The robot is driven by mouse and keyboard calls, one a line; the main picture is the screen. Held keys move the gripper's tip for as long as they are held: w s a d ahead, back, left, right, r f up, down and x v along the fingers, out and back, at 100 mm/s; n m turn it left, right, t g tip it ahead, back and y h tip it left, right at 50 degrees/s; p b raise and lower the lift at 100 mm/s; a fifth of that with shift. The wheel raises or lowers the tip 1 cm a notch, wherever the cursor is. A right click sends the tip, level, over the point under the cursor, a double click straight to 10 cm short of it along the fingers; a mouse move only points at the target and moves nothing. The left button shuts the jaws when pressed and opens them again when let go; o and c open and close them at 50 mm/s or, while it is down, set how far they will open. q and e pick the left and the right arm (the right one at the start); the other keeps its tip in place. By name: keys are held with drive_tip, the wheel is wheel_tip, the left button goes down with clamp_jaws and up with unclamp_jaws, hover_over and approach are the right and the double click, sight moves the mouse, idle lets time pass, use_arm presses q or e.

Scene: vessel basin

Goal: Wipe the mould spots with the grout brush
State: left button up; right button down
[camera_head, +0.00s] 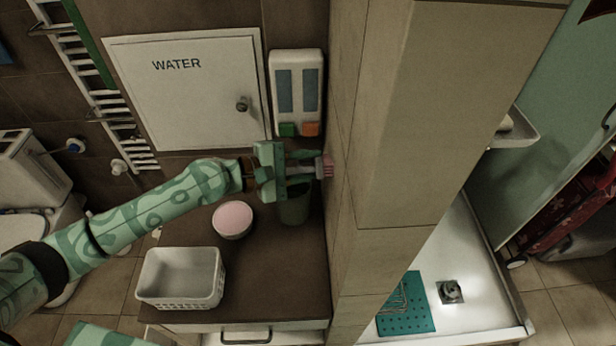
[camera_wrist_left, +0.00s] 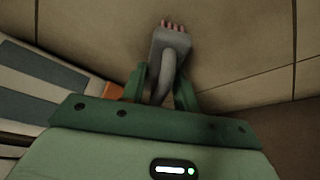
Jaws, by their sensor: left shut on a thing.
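My left gripper (camera_head: 300,172) is shut on the grout brush (camera_head: 325,166), a grey-handled brush with pink bristles. It holds the brush above the counter, with the bristles at the tiled side wall; I cannot tell whether they touch it. In the left wrist view the brush (camera_wrist_left: 170,50) sticks out from between the green fingers of my gripper (camera_wrist_left: 160,92), bristles facing the tiles. No mould spots can be made out on the tiles in either view. My right gripper is not in view.
Below the gripper, the brown counter (camera_head: 270,275) carries a bowl with pink content (camera_head: 233,219), a green cup (camera_head: 295,208) and a white basket (camera_head: 150,290). A dispenser (camera_head: 297,90) and a white WATER hatch (camera_head: 190,90) are behind.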

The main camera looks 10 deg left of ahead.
use_arm(q)
drive_tip(key=shift+w+r, duration=0.1)
drive_tip(key=shift+r, duration=0.05)
drive_tip(key=a+b, duration=0.2)
drive_tip(key=a, duration=0.1)
drive_tip(key=s+a+b, duration=0.1)
drive_tip(key=a, duration=0.1)
drive_tip(key=shift+s+a+b, duration=0.2)
drive_tip(key=shift+a+b, duration=0.2)
drive_tip(key=a+b, duration=0.2)
drive_tip(key=a, duration=0.1)
drive_tip(key=shift+s+b, duration=0.3)
drive_tip(key=shift+s, duration=0.05)
